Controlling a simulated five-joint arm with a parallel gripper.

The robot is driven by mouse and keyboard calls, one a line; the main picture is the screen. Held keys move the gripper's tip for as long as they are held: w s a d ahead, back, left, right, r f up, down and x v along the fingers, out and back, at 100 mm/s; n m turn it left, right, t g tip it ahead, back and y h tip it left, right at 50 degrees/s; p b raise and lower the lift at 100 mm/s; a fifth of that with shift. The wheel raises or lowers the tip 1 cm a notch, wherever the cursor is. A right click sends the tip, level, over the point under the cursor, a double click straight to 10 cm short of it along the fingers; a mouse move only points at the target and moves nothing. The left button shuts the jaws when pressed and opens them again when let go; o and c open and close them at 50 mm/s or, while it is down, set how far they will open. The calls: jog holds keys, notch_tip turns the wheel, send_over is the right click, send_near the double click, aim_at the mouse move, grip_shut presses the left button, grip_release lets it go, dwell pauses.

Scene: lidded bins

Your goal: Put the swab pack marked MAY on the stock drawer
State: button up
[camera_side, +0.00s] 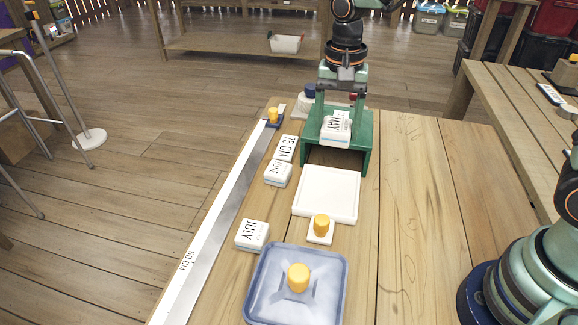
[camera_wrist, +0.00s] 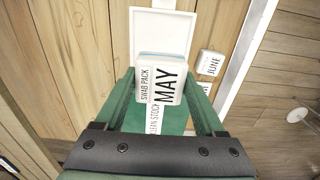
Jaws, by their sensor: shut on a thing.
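The swab pack marked MAY (camera_side: 336,127) is a white block with black lettering. My gripper (camera_side: 338,116) is shut on it, one finger on each side. The wrist view shows the pack (camera_wrist: 168,84) with its MAY and SWAB PACK lettering. It is over the top of a green open-fronted housing (camera_side: 367,150); I cannot tell whether it touches. A label partly reading "LEAN STOCK" (camera_wrist: 154,120) shows on the green top (camera_wrist: 172,120), partly hidden by the pack. A white, shallow tray-like piece (camera_side: 327,195) lies in front of the housing's opening.
Packs marked JUNE (camera_side: 278,174) and JULY (camera_side: 252,235) lie to the left. A long measuring strip (camera_side: 215,235) runs along the left edge.

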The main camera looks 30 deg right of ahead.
aim_at(328, 193)
notch_tip(328, 193, down, 15)
jog(key=shift+f, duration=0.1)
dwell(0.3)
jog(key=shift+f, duration=0.1)
jog(key=o, duration=1.4)
jog(key=shift+c, duration=0.2)
